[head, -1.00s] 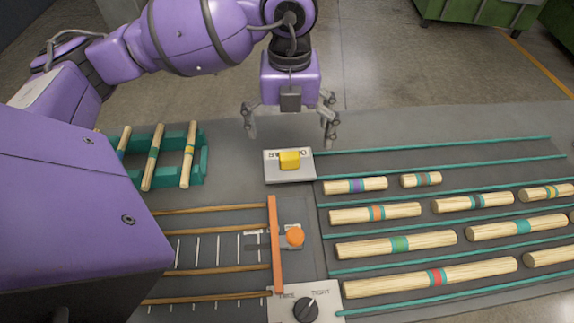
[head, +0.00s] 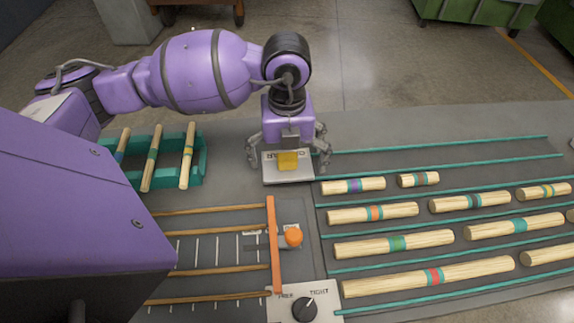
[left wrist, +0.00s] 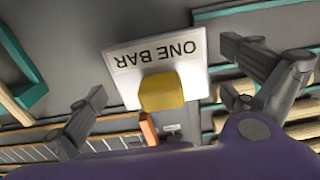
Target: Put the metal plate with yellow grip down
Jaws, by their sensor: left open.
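The metal plate (head: 274,177) with its yellow grip (head: 287,160) lies on the grey bench, left of the teal rails. In the left wrist view the plate (left wrist: 122,60) reads "ONE BAR", and its yellow grip (left wrist: 161,92) stands between the fingers. My left gripper (head: 288,172) is open above the plate, its fingers spread to either side. It also shows open in the left wrist view (left wrist: 165,90), and neither finger touches the grip there. My right gripper is not in view.
Several banded wooden bars (head: 395,243) lie between teal rails on the right. A teal rack (head: 199,165) with bars stands at left. An orange stop bar (head: 274,245) with an orange knob (head: 293,237) and a black dial (head: 305,308) are in front. The bench behind the plate is clear.

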